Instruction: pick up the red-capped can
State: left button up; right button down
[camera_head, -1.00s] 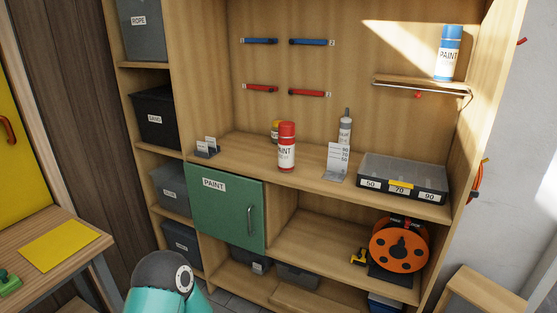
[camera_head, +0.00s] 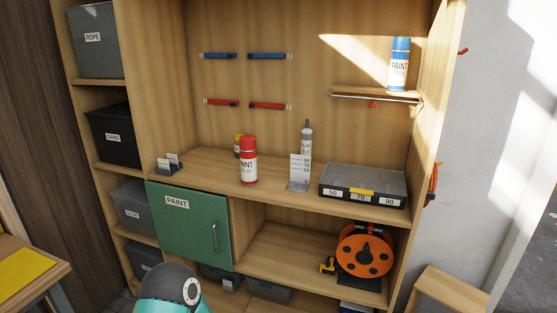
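The red-capped can (camera_head: 249,162) stands upright on the bench shelf, left of its middle, with a white label reading PAINT. A blue-capped paint can (camera_head: 399,66) stands on a small upper shelf at the right. Neither gripper is in view. Only a teal and dark part of my own arm shows at the bottom edge, well below and left of the red-capped can.
A grey tube (camera_head: 306,140), a number card stand (camera_head: 298,174) and a clear-lidded case (camera_head: 363,184) stand right of the can. Small card holders (camera_head: 169,164) stand left. Below are a green PAINT cabinet door (camera_head: 189,225) and an orange cable reel (camera_head: 365,250). The shelf front before the can is clear.

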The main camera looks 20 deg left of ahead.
aim_at(248, 159)
jog(key=z, duration=0.15)
jog(key=i, duration=1.35)
jog(key=u, duration=0.45)
